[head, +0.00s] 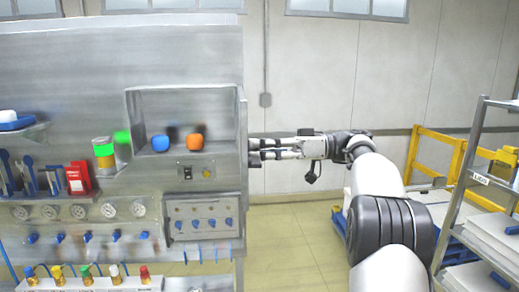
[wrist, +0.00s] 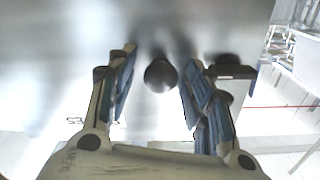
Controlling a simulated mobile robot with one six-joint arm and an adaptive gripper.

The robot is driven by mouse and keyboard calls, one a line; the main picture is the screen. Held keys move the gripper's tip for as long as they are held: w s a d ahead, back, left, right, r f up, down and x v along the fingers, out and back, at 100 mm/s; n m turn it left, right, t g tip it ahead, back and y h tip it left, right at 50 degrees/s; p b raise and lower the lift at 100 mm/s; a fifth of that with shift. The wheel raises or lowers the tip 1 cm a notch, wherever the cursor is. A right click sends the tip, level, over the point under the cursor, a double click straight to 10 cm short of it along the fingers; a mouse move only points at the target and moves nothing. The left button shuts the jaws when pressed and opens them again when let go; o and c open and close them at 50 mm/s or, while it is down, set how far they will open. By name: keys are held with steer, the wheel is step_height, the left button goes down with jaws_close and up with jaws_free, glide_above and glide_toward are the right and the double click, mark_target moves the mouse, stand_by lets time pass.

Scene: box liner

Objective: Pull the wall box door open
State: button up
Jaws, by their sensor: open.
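The wall box (head: 185,92) is a grey metal box on the panel, and I see into its inside, where a blue and an orange object sit. A narrow metal face at its right edge (head: 243,140) stands nearly edge-on, and I cannot tell if it is the door. My gripper (head: 252,150) is level with this edge, coming from the right, with its fingertips close to the metal. In the wrist view a dark round knob (wrist: 160,74) on a shiny metal surface lies between the two open fingers (wrist: 158,82). Neither finger visibly touches the knob.
A blue object (head: 160,144) and an orange object (head: 195,142) sit in the box. A green and orange can (head: 103,153) stands left of it. Gauges and blue valves line the panel below. A shelf rack (head: 470,170) and yellow frame (head: 430,155) stand right.

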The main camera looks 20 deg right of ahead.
steer(key=v, duration=0.7)
steer(key=shift+d, duration=0.2)
steer(key=shift+s, duration=0.1)
